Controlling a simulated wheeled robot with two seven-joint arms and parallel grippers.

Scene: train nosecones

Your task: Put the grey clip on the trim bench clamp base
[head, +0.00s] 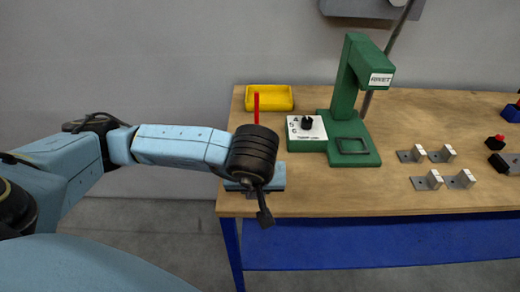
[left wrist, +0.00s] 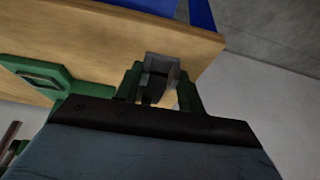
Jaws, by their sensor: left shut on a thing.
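My left gripper (left wrist: 159,88) has green fingers, shut on a grey clip (left wrist: 161,68) that shows between them in the left wrist view. In the head view my dark left wrist hides the fingers and the clip at the left end of the bench. A light-blue block (head: 278,176) shows partly behind the wrist, and a red upright bar (head: 256,107) rises above it. These look like parts of the trim bench clamp, but most of it is hidden. I cannot tell whether the clip touches it. My right gripper is not in view.
The wooden bench (head: 340,197) has a yellow tray (head: 269,97) at its back left. A green rivet press (head: 345,90) stands right of the wrist, beside a white panel with a black knob (head: 307,123). Several grey metal brackets (head: 428,181) lie further right. The front middle is clear.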

